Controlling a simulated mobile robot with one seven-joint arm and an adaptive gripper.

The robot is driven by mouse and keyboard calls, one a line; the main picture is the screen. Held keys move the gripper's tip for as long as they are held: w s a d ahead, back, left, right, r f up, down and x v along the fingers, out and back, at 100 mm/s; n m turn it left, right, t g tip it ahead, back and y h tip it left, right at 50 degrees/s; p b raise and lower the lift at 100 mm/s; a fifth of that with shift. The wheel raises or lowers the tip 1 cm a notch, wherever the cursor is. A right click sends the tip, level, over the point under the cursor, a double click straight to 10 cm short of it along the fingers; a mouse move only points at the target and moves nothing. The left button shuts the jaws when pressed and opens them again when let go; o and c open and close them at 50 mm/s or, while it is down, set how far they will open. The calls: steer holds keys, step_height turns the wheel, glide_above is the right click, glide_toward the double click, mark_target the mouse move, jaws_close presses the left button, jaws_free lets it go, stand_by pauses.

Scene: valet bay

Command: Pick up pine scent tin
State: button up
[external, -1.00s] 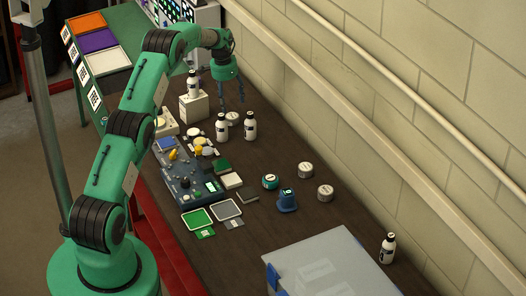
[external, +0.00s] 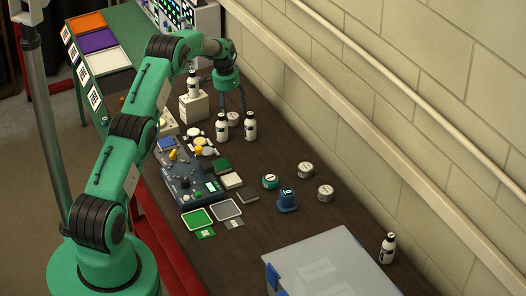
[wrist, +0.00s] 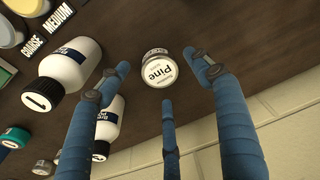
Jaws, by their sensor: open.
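The pine scent tin (wrist: 159,71) is a small round grey tin with a white lid reading "Pine". It stands upright on the dark bench, and in the external view it (external: 233,119) sits just behind two white bottles. My gripper (wrist: 160,78) is open, its blue fingers spread around the tin's place in the wrist view and apart from it. In the external view my gripper (external: 234,106) hangs above the tin, fingers pointing down. Nothing is held.
Two white bottles with dark caps (external: 221,128) (external: 250,127) stand close in front of the tin. Another bottle (external: 194,83) stands on a white box (external: 193,108) to the left. The wall (external: 400,110) runs behind the bench. Other tins (external: 305,170) lie farther right.

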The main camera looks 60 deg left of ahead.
steer(key=shift+w+f, duration=0.15)
steer(key=shift+f, duration=1.3)
steer(key=c, duration=1.2)
